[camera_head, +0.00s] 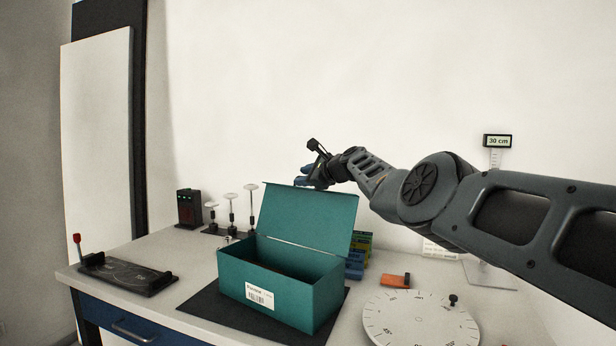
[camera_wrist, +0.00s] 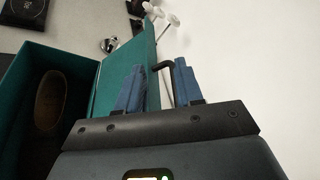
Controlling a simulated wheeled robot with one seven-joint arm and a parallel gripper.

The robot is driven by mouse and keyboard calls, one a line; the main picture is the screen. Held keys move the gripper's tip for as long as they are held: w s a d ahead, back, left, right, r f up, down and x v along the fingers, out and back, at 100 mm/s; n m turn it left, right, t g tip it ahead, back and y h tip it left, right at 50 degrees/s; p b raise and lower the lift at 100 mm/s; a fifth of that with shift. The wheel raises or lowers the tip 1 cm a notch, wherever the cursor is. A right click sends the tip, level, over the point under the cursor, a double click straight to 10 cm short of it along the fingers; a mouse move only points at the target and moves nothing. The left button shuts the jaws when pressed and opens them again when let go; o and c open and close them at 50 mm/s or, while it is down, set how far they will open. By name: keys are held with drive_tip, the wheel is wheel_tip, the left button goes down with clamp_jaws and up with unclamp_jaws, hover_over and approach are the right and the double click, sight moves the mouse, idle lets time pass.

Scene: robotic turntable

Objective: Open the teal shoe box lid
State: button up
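The teal shoe box (camera_head: 265,290) stands on a dark mat, with a white label on its front. Its lid (camera_head: 310,218) is raised, standing up from the back edge and leaning slightly backward. In the wrist view the lid (camera_wrist: 110,75) lies beside and partly behind the left finger, and a brown shoe-like thing (camera_wrist: 50,100) shows inside the box.
A white round dial (camera_head: 420,322) lies right of the box, with an orange block (camera_head: 395,281) behind it. Stands with white discs (camera_head: 231,196) and a black device (camera_head: 189,208) are at the back left. A black plate with a red-tipped lever (camera_head: 125,274) lies at the left.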

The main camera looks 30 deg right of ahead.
drive_tip(key=shift+s+p, duration=0.1)
drive_tip(key=shift+p, duration=0.2)
drive_tip(key=a+p+v, duration=0.1)
drive_tip(key=v, duration=0.6)
drive_tip(key=shift+s+d, duration=0.25)
drive_tip(key=shift+d, duration=0.25)
idle(0.4)
